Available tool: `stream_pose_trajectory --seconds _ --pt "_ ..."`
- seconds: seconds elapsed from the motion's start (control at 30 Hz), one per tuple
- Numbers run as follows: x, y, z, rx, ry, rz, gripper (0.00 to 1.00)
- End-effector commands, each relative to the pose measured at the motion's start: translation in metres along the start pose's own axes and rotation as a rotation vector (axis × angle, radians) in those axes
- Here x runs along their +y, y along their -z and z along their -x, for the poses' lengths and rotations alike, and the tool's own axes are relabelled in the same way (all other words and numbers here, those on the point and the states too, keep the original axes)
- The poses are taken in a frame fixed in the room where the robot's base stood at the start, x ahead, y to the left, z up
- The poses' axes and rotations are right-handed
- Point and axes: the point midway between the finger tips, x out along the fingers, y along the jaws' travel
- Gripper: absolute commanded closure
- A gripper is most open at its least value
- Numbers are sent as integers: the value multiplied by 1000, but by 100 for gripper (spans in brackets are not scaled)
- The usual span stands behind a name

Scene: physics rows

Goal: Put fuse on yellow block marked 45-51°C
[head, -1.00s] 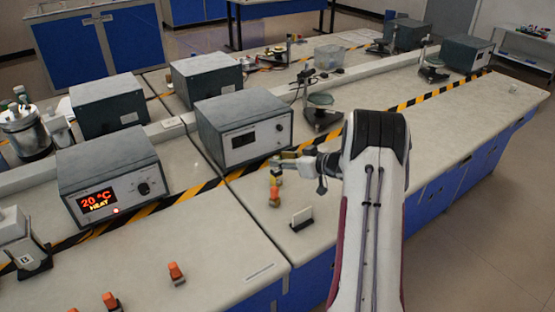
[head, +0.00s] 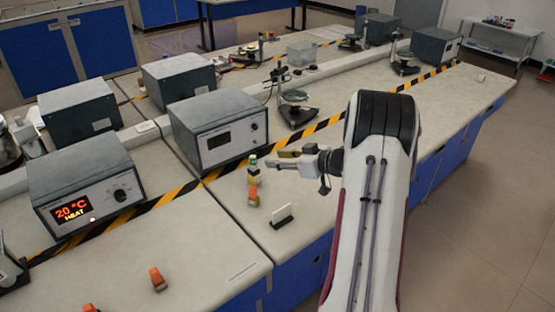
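A small upright stack (head: 253,170) stands on the near bench. It has a green and white piece (head: 253,160) on top, which may be the fuse, over a yellowish block (head: 254,179). An orange block (head: 253,195) is just in front of it. Any temperature marking is too small to read. My gripper (head: 270,159) is just right of the stack's top, pointing left at it. Its two fingers look spread, with nothing seen between them. A small gap seems to separate the fingertips from the stack.
A white card in a dark stand (head: 282,215) is in front of the gripper. A grey heater box (head: 217,130) stands behind the stack; another (head: 85,190) reads 20 °C. An orange block (head: 158,279) lies front left. The bench to the right is largely clear.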

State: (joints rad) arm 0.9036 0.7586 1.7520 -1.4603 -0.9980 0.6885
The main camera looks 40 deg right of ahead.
Motion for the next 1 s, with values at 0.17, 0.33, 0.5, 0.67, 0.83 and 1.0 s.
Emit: stream_pose_trajectory --seconds 0.17,0.33,0.5,0.67,0.83,1.0 --pt "0 0 0 0 0 0 66" --pt "0 0 0 0 -1 1 66" --pt "0 10 -1 -3 -19 14 66" --pt "-2 33 -3 -15 -73 42 66" --pt "-6 69 -1 -36 -164 84 66" --pt "-16 104 6 -61 -259 112 66"
